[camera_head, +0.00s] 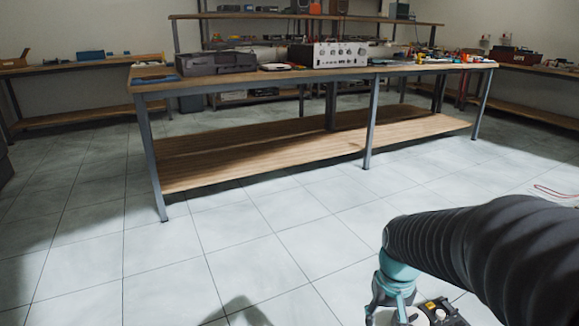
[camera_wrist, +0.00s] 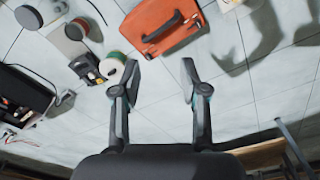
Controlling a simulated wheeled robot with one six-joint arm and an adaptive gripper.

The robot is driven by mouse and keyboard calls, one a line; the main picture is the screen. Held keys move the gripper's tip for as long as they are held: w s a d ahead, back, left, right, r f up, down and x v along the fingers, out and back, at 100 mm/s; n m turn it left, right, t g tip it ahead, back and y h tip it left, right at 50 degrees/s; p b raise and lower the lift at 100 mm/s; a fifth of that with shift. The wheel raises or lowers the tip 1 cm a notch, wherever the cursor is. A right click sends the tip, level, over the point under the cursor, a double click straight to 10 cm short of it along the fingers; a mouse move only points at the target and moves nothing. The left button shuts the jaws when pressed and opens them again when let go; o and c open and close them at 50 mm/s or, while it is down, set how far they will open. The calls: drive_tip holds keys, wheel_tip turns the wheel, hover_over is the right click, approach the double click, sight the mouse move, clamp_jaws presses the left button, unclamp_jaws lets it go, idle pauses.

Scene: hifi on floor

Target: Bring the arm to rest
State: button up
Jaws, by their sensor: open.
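My gripper (camera_wrist: 160,75) is open in the wrist view, with its two dark fingers spread apart and nothing between the tips. The tiled floor shows beyond the fingers. In the head view my arm, in a ribbed black sleeve, reaches in from the right edge, and its teal wrist part is low at the bottom right. The fingers are not clear in the head view.
An orange case (camera_wrist: 160,26), a green-and-white spool (camera_wrist: 113,69) and a black open case (camera_wrist: 22,95) lie on the floor. A long workbench (camera_head: 145,73) carries a silver hi-fi unit (camera_head: 327,55) and a dark case (camera_head: 216,62). The tiled floor before the bench is clear.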

drive_tip(key=s+a+r+t+p, duration=0.1)
drive_tip(key=s+r+t+p, duration=0.1)
drive_tip(key=s+r, duration=0.3)
drive_tip(key=s+a+r+t+p, duration=0.2)
drive_tip(key=s+r, duration=0.3)
drive_tip(key=r, duration=0.5)
drive_tip(key=shift+a+r+n+t, duration=0.25)
drive_tip(key=shift+n+t, duration=0.15)
drive_tip(key=shift+t, duration=0.1)
